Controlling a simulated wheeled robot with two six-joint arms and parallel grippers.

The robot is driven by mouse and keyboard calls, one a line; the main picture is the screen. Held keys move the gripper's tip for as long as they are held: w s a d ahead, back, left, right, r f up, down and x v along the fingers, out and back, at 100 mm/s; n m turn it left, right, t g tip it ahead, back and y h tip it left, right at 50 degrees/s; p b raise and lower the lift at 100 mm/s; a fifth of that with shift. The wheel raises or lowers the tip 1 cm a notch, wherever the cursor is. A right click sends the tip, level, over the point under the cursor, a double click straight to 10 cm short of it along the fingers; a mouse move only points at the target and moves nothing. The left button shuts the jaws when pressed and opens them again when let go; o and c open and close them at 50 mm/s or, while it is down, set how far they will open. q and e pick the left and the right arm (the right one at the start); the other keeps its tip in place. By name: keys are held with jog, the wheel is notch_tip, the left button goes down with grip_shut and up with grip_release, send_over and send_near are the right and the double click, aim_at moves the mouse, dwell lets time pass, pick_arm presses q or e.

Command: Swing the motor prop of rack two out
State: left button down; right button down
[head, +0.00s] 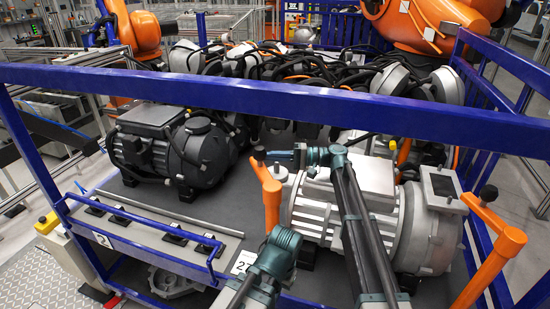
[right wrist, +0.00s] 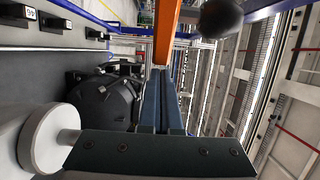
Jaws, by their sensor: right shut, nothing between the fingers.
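An orange motor prop (head: 268,195) with a black knob (head: 259,153) stands at the left end of the grey motor (head: 325,205). A second orange prop (head: 495,262) with a black knob (head: 488,192) stands at the motor's right end. My right gripper (head: 272,156) is shut and empty, its tips close to the top of the left prop. In the right wrist view the shut fingers (right wrist: 160,72) point at an orange bar (right wrist: 166,35), with a black knob (right wrist: 222,18) beside it. I cannot tell whether they touch. My left arm shows low in the middle; its gripper is not visible.
A blue rack rail (head: 260,100) crosses in front of the motors. A black motor (head: 175,150) lies on the left of the deck. A low blue handle bar (head: 140,245) runs along the front left. Orange robots and cable bundles fill the back.

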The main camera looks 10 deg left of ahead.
jog(key=s+a, duration=0.2)
jog(key=a, duration=0.4)
jog(key=shift+s+a, duration=0.15)
jog(key=shift+s, duration=0.1)
dwell(0.5)
